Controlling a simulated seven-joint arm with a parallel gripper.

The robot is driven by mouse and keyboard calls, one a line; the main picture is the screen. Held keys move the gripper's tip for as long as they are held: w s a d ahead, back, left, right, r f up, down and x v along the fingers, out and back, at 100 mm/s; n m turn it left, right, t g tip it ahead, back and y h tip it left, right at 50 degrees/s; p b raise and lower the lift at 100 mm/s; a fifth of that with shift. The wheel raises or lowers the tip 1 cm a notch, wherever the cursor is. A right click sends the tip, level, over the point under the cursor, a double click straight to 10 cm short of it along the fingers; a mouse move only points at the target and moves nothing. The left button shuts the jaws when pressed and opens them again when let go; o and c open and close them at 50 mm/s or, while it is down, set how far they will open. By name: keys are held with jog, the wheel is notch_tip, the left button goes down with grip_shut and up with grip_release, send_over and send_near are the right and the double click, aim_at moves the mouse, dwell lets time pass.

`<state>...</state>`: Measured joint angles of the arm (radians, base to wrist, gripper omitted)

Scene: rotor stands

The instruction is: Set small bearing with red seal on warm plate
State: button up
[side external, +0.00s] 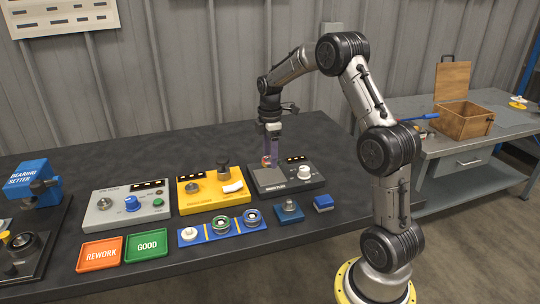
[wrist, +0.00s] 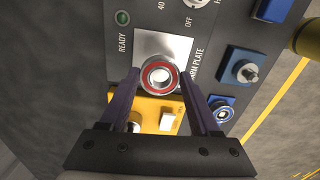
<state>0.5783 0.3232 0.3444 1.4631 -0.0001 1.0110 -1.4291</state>
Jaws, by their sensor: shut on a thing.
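The small bearing with a red seal (wrist: 160,77) is a metal ring with a red face, held between the two fingers of my gripper (wrist: 159,80). In the side view the bearing (side external: 266,161) shows small at the fingertips of my gripper (side external: 269,158). The warm plate is a bare silver square (wrist: 164,44) on a dark unit (side external: 290,181) with a white knob. The bearing overlaps the plate's edge in the wrist view and appears just above the unit in the side view. I cannot tell whether it touches the plate.
A yellow unit (side external: 212,189) with a black knob stands left of the warm plate unit, then a grey unit (side external: 130,204). In front are a blue tray (side external: 205,240) with several parts, a blue block with a metal post (side external: 289,210), and orange REWORK (side external: 100,254) and green GOOD (side external: 146,246) trays.

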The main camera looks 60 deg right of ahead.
aim_at(270, 175)
jog(key=shift+f, duration=0.2)
jog(key=shift+f, duration=0.55)
jog(key=shift+f, duration=1.4)
dwell(1.7)
jog(key=o, duration=1.5)
jog(key=shift+o, duration=0.4)
jog(key=shift+r, duration=0.1)
notch_tip(270, 175, up, 8)
dwell(0.4)
jog(key=shift+a, duration=0.1)
